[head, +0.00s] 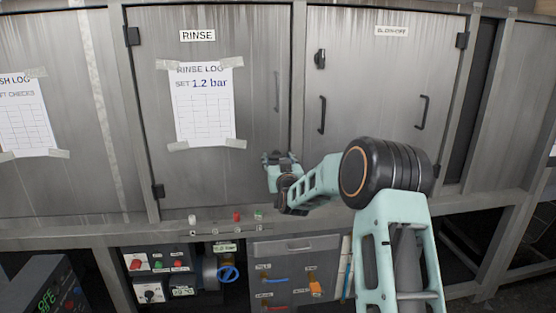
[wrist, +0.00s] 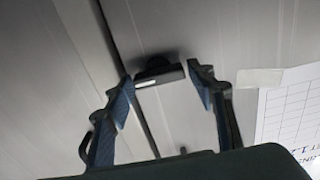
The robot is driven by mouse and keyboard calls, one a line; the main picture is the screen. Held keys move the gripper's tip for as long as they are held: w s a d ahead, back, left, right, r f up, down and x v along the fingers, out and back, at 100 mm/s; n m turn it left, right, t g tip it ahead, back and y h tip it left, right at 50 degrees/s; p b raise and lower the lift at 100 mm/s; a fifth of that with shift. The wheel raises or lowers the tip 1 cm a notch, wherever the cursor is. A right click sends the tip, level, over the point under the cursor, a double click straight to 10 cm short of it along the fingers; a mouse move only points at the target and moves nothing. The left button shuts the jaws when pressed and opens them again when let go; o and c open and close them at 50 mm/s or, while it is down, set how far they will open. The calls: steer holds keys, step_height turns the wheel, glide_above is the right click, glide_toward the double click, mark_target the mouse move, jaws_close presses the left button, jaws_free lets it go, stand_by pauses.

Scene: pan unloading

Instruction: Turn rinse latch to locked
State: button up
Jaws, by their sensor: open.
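The rinse door (head: 255,90) is a grey metal panel labelled RINSE, standing flush with its frame. In the wrist view a small black latch (wrist: 158,70) with a pale front edge sits close to the seam between two panels. My gripper (wrist: 162,82) is open, with one blue-padded finger on each side of the latch. I cannot tell whether either finger touches it. In the head view my gripper (head: 280,158) is at the lower right of the rinse door and hides the latch.
A taped rinse log sheet (head: 204,105) hangs on the rinse door. The blow-off door to the right has a black latch (head: 320,59) and handles (head: 323,115). Below are a ledge with small buttons (head: 237,216), a blue valve wheel (head: 229,274) and a drawer cabinet (head: 295,246).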

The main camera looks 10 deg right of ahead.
steer(key=c, duration=0.9)
